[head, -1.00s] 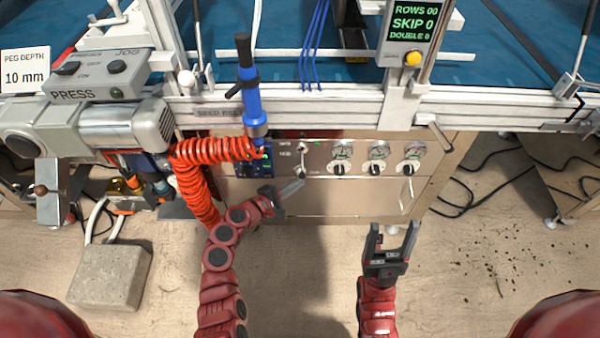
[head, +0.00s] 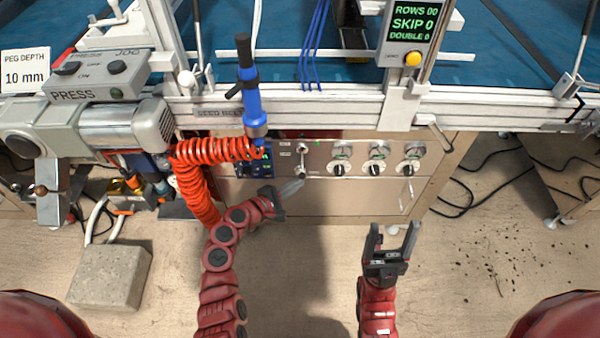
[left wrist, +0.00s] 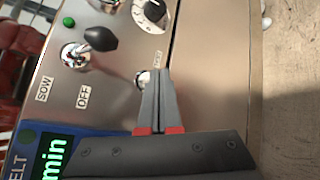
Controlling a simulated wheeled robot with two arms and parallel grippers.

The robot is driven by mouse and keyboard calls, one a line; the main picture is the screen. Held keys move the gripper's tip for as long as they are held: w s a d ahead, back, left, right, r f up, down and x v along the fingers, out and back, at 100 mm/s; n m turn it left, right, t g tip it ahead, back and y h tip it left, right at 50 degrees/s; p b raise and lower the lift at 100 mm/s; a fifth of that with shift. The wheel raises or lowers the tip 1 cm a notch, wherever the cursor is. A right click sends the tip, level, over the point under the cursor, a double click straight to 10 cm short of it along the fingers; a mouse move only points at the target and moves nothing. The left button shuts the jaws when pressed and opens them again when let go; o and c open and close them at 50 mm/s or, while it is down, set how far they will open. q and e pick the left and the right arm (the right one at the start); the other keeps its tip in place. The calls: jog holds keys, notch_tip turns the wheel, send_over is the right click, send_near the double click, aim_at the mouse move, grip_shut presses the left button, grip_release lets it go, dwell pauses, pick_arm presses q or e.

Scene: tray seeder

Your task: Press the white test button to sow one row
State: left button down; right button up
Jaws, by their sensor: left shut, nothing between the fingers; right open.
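The steel control panel (head: 371,190) is on the front of the seeder. My right gripper (head: 393,232) is open and empty below the panel.
Several dials (head: 377,168) are right of the switch. A coiled orange hose (head: 196,176) hangs at left. The counter display (head: 414,22) reads ROWS 00.

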pick_arm(q)
jog(key=shift+w, duration=0.1)
dwell(0.7)
jog(key=shift+w, duration=0.35)
jog(key=shift+w, duration=0.5)
dwell(0.6)
jog(key=shift+s, duration=0.95)
jog(key=s+p, duration=0.1)
jog(key=s, duration=0.4)
dwell(0.4)
